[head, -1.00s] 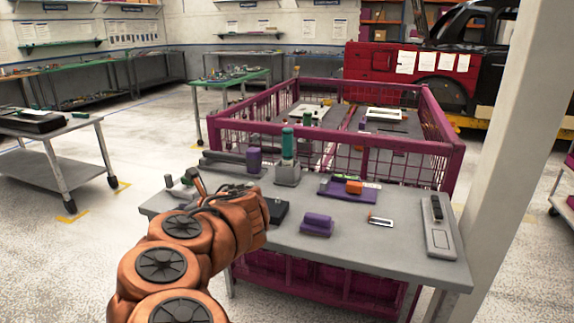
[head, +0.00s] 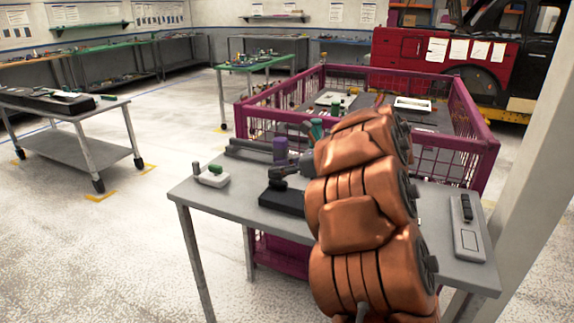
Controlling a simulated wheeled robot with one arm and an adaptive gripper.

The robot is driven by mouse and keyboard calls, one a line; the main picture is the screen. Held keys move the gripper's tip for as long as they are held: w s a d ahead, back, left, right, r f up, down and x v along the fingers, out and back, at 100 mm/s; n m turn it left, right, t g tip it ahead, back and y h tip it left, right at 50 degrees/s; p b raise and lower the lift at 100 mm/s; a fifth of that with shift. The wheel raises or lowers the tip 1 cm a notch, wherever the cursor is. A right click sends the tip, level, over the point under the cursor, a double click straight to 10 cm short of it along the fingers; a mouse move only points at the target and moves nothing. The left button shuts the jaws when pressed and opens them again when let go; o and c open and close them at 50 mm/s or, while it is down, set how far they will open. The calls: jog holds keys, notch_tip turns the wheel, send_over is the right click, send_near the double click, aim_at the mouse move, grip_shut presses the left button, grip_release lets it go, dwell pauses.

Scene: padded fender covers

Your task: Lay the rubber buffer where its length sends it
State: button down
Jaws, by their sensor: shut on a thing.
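I cannot pick out the rubber buffer in this view. The arm also hides the middle of the table top. A grey device with a black strip (head: 468,240) lies at the right end.
A maroon mesh-sided crate (head: 474,146) stands behind the table, with a white frame (head: 412,104) inside. A small white and grey piece (head: 212,177) lies at the table's left end. A pale pillar (head: 535,180) stands at the right. Floor at the left is open, beside a grey cart (head: 75,145).

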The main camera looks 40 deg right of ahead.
jog(key=shift+s+d+r, duration=0.35)
jog(key=shift+s+d, duration=0.2)
jog(key=shift+d, duration=0.2)
jog(key=shift+s+f+b, duration=0.1)
jog(key=shift+f+b, duration=0.05)
jog(key=shift+b, duration=0.7)
jog(key=b, duration=0.8)
send_over(288, 201)
notch_tip(288, 201, down, 6)
jog(key=shift+d, duration=0.1)
jog(key=shift+f+b, duration=0.1)
jog(key=shift+b, duration=0.35)
jog(key=shift+f+b, duration=0.7)
jog(key=shift+b, duration=0.3)
dwell(0.5)
